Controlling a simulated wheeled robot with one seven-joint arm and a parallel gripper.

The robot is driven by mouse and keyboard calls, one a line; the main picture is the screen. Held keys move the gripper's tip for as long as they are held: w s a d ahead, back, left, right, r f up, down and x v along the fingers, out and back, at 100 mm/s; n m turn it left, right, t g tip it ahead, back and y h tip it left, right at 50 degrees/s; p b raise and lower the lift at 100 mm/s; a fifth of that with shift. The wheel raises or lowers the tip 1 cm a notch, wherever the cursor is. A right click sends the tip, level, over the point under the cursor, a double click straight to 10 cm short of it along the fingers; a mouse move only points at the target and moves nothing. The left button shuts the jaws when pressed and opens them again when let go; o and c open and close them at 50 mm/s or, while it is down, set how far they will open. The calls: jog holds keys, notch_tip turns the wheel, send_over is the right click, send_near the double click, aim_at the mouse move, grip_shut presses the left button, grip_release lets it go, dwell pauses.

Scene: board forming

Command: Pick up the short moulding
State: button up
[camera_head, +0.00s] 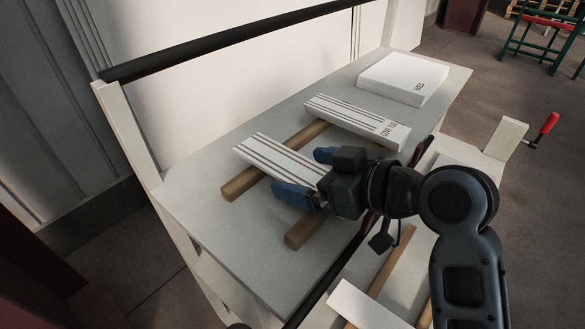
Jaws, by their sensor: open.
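A white grooved moulding (268,154) lies across wooden strips on the pale table. Its near end is hidden by my gripper, so its full length does not show. My gripper (298,171) is open, with one blue finger on each side of this moulding. I cannot tell whether the fingers touch it. A second white grooved moulding (350,117) lies farther back to the right, with dark lettering on its near end, too small to read surely. I cannot tell from lengths which moulding is the short one.
Wooden strips (240,187) lie under the mouldings on the table (210,190). A white labelled block (400,75) lies at the far right end. A dark rail (230,40) runs along the back. A white board (365,308) lies in front. Bare table is at the left.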

jog(key=shift+w+a+f, duration=0.1)
jog(key=shift+w+a, duration=0.05)
jog(key=shift+c, duration=0.5)
jog(key=c, duration=1.3)
jog(key=shift+r, duration=0.65)
jog(key=r, duration=0.3)
jog(key=shift+s+d+r, duration=0.2)
jog(key=shift+s+d, duration=0.05)
jog(key=shift+d, duration=0.05)
jog(key=v, duration=0.4)
jog(key=a+r+v, duration=0.1)
jog(key=v, duration=0.3)
jog(key=s+a+v, duration=0.1)
jog(key=v, duration=0.3)
jog(key=shift+s+d+r, duration=0.2)
jog(key=shift+r, duration=0.3)
